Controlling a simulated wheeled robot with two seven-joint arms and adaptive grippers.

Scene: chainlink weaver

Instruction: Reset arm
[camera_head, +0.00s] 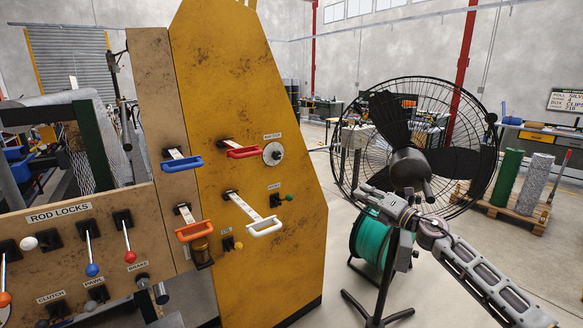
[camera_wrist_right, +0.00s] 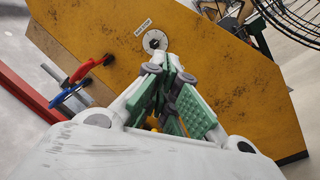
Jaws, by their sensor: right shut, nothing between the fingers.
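My right arm (camera_head: 490,280) comes in from the lower right in the head view. Its gripper (camera_head: 368,190) points left, in front of the black fan, with clear air between it and the yellow panel (camera_head: 240,120). In the right wrist view the fingers with green pads (camera_wrist_right: 166,65) are closed together and hold nothing. Behind them is the yellow panel (camera_wrist_right: 110,45) with a round dial (camera_wrist_right: 155,39). My left gripper is not in view.
Red (camera_head: 243,152), blue (camera_head: 182,164), orange (camera_head: 194,230) and white (camera_head: 265,227) handles stick out of the panels. A large black fan (camera_head: 450,165) stands behind my right arm, near a green hose reel (camera_head: 370,240). A pallet (camera_head: 515,213) carries rolls at right.

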